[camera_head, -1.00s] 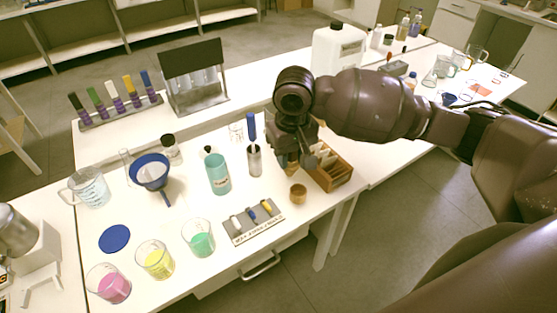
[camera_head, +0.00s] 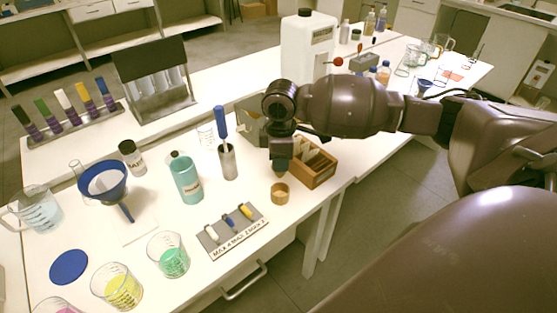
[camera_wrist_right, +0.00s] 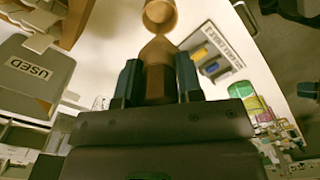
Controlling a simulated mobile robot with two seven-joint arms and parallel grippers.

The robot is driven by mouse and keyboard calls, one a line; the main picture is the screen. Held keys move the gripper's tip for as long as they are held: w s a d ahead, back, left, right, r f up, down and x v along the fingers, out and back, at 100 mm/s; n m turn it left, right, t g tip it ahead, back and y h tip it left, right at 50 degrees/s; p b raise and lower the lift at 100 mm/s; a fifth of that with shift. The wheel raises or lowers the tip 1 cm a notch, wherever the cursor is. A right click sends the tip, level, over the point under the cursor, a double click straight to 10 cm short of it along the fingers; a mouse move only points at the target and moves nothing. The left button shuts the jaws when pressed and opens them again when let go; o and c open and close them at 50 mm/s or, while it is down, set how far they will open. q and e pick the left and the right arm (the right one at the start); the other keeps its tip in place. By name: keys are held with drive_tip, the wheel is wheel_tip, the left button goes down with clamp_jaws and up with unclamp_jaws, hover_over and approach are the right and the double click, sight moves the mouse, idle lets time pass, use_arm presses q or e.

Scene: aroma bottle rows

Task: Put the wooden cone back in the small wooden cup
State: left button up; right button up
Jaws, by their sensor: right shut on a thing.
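My right gripper (camera_head: 281,165) points down over the bench. In the right wrist view its two dark fingers (camera_wrist_right: 158,82) are shut on the wooden cone (camera_wrist_right: 158,52), whose tip extends past them. In the head view the gripper mostly hides the cone. The small wooden cup (camera_head: 280,194) stands upright near the front edge of the bench, just below the gripper. The cup also shows at the top of the right wrist view (camera_wrist_right: 160,12), close beyond the cone's tip, with a gap apparent in the head view. My left gripper is not in view.
A wooden box of paper strips (camera_head: 318,176) stands right beside the gripper. A tray with coloured vials (camera_head: 232,231) lies left of the cup. A metal holder with a blue-handled tool (camera_head: 228,163) and a teal bottle (camera_head: 187,180) stand further left.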

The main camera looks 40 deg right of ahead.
sight(280, 177)
drive_tip(key=shift+f+b, duration=0.5)
drive_tip(key=shift+f, duration=0.1)
drive_tip(key=shift+f+b, duration=0.55)
drive_tip(key=shift+f, duration=0.15)
drive_tip(key=shift+f+b, duration=0.6)
drive_tip(key=shift+f, duration=0.1)
wheel_tip(280, 177, down, 3)
drive_tip(key=shift+r+b, duration=0.15)
drive_tip(key=shift+b, duration=0.95)
drive_tip(key=shift+f, duration=0.9)
drive_tip(key=o, duration=1)
